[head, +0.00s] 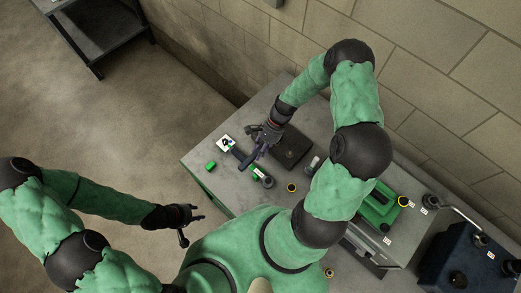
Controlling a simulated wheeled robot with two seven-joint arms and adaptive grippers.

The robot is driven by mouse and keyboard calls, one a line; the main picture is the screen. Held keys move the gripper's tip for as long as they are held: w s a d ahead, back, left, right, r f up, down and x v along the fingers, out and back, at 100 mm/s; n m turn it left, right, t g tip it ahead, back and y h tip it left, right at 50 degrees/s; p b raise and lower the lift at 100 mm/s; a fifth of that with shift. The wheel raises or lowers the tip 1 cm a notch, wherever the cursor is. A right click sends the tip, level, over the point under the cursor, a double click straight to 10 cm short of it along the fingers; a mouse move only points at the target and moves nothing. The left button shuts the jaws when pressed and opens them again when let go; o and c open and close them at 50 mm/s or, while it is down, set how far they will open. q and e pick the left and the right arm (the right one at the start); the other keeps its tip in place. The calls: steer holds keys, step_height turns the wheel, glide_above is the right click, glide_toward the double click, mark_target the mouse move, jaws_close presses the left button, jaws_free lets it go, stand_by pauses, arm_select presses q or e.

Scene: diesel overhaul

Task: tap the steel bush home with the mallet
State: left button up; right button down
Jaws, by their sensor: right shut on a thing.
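My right gripper (264,141) is over the workbench and shut on a dark tool, which looks like the mallet (245,161). The mallet's dark head is low, over or beside a green long part (256,171) on the bench. A white piece with a dark round centre (226,143) lies at that part's far end. I cannot make out the steel bush for certain; it may be hidden or too small. My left gripper (190,226) is off the bench's near left edge, open and empty, with its fingers spread.
The grey workbench (222,190) carries a green block (210,165), a dark plate (292,146), a small yellow-rimmed ring (291,187) and a green housing (378,205). A dark blue machine (455,255) stands at right. A block wall is behind.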

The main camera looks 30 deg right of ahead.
step_height(320, 180, down, 6)
steer(key=b, duration=0.4)
steer(key=shift+b, duration=0.35)
steer(key=shift+r+p, duration=1.8)
steer(key=shift+r, duration=0.65)
steer(key=shift+d, duration=0.1)
steer(key=shift+r, duration=0.35)
